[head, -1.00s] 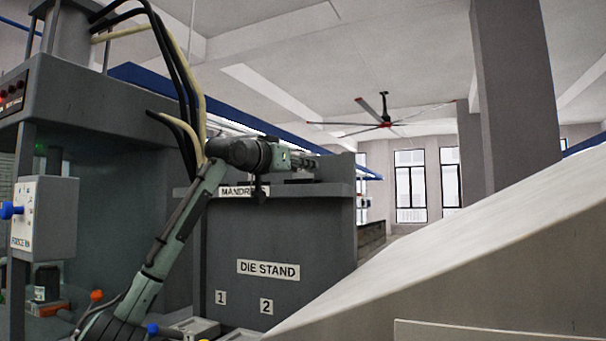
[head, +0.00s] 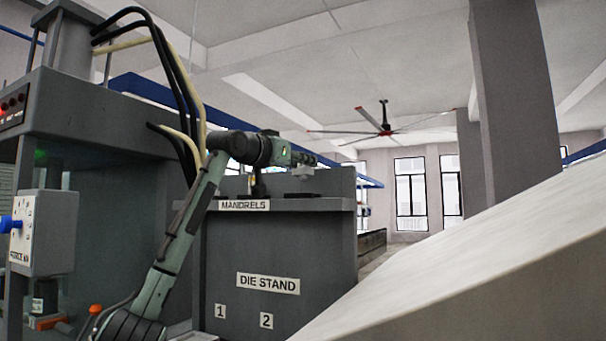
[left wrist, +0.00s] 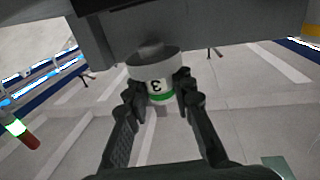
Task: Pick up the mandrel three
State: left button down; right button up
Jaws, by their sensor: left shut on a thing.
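Mandrel three is a pale cylinder with a green band and a black "3" (left wrist: 154,67), seen close up in the left wrist view. My left gripper (left wrist: 160,93) is shut on it, one finger at each side. The mandrel is small and hard to make out there. My right gripper is not in view.
The grey stand, marked "DIE STAND" (head: 268,284), has a dark flat piece (head: 291,196) on its top. A large press with hoses (head: 80,120) stands at the left. A pale sloping surface (head: 480,260) fills the lower right.

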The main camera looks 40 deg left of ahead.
pick_arm(q)
jog(key=s+a+r, duration=0.7)
jog(key=a, duration=0.2)
jog(key=shift+a+p, duration=0.15)
jog(key=shift+p, duration=0.3)
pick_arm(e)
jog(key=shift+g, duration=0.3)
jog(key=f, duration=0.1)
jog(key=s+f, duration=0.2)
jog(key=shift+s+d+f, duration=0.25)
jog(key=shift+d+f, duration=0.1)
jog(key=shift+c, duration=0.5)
pick_arm(q)
jog(key=shift+s+a+f, duration=0.1)
jog(key=shift+s, duration=0.05)
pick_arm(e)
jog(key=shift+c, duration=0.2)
